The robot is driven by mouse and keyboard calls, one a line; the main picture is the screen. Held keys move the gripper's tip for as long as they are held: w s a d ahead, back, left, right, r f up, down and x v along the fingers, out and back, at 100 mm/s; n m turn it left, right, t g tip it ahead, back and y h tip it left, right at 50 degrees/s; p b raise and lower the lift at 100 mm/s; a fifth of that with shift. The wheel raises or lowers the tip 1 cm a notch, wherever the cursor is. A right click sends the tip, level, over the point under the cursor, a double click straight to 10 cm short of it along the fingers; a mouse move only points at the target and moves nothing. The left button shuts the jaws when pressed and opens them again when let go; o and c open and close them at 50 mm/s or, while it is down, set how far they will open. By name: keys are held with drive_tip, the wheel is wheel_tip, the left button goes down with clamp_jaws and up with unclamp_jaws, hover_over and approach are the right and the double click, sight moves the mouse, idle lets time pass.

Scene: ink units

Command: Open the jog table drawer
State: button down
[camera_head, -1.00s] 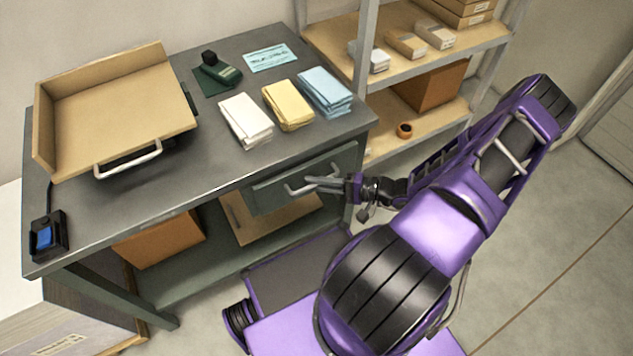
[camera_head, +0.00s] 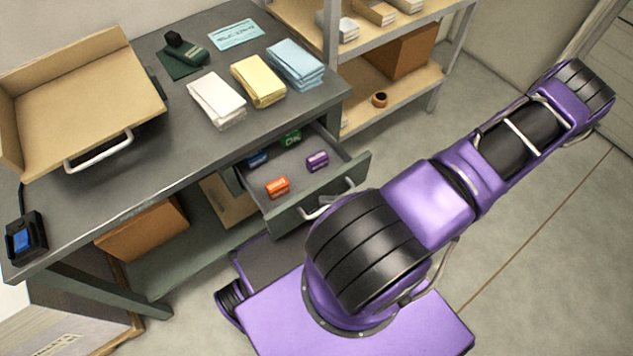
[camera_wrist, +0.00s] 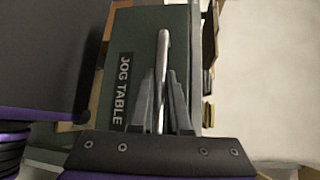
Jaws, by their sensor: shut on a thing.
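The jog table drawer (camera_head: 290,216) is pulled out from under the grey table top, and its inside shows in the head view. Its front, labelled JOG TABLE, fills the middle of the wrist view (camera_wrist: 122,60). The drawer's metal bar handle (camera_head: 347,186) also shows in the wrist view (camera_wrist: 163,50). My gripper (camera_wrist: 160,100) has its two fingers on either side of the handle and is shut on it.
Inside the drawer are an orange block (camera_head: 277,187), a purple block (camera_head: 317,161), a green block (camera_head: 290,138) and a blue block (camera_head: 257,158). On the table (camera_head: 190,142) are paper stacks and a tan tray (camera_head: 85,100). Shelves (camera_head: 400,105) stand behind; floor is clear at right.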

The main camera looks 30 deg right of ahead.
drive_tip(key=shift+s+d, duration=0.15)
drive_tip(key=shift+s, duration=2.25)
drive_tip(key=c, duration=0.9)
unclamp_jaws()
drive_tip(key=b+v, duration=0.1)
drive_tip(key=v, duration=1.6)
drive_tip(key=shift+s+d+r, duration=0.1)
drive_tip(key=shift+s+r, duration=0.05)
